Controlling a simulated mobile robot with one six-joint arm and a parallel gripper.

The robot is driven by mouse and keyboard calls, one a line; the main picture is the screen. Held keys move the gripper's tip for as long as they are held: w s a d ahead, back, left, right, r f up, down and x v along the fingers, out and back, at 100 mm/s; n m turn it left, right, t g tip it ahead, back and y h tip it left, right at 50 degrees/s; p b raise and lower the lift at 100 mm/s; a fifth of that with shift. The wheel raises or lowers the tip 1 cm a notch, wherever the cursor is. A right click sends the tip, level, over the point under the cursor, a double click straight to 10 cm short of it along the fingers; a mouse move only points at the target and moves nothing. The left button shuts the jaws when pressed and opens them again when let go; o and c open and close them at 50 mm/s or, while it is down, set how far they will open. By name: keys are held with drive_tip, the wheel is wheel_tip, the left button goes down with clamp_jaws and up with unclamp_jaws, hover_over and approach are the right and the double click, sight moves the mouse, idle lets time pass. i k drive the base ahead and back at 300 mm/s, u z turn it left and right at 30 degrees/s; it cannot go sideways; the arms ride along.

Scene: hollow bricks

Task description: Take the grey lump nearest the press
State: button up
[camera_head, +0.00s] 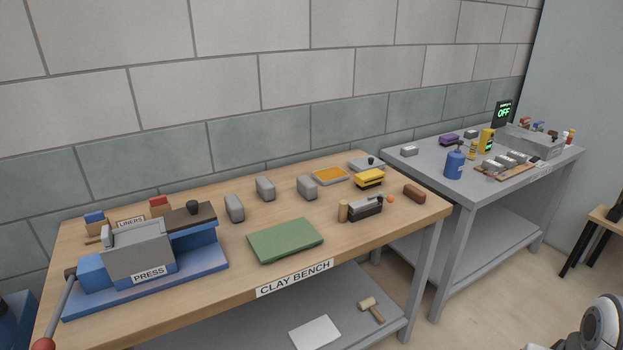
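Three grey lumps stand in a loose row on the wooden clay bench (185,316), behind a green mat. The left lump (234,208) is the nearest to the press. The middle lump (265,188) and the right lump (307,187) stand farther right. The blue and grey press (138,252), labelled PRESS, is at the bench's left end, with a lever with a red knob at its front left. A white and dark piece of my arm (603,325) shows at the bottom right corner. My gripper is not in view.
The green mat (285,240) lies in front of the lumps. An orange-topped tray (330,176), a yellow block (369,177) and a brown brick (414,192) are to the right. A grey table (425,170) with a blue bottle (454,164) stands beyond.

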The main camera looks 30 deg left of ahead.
sight(235, 208)
drive_tip(key=u, duration=0.8)
drive_tip(key=i, duration=1.1)
drive_tip(key=u, duration=0.55)
drive_tip(key=k, duration=0.8)
drive_tip(key=u, duration=0.15)
drive_tip(key=i, duration=1.35)
drive_tip(key=z, duration=0.1)
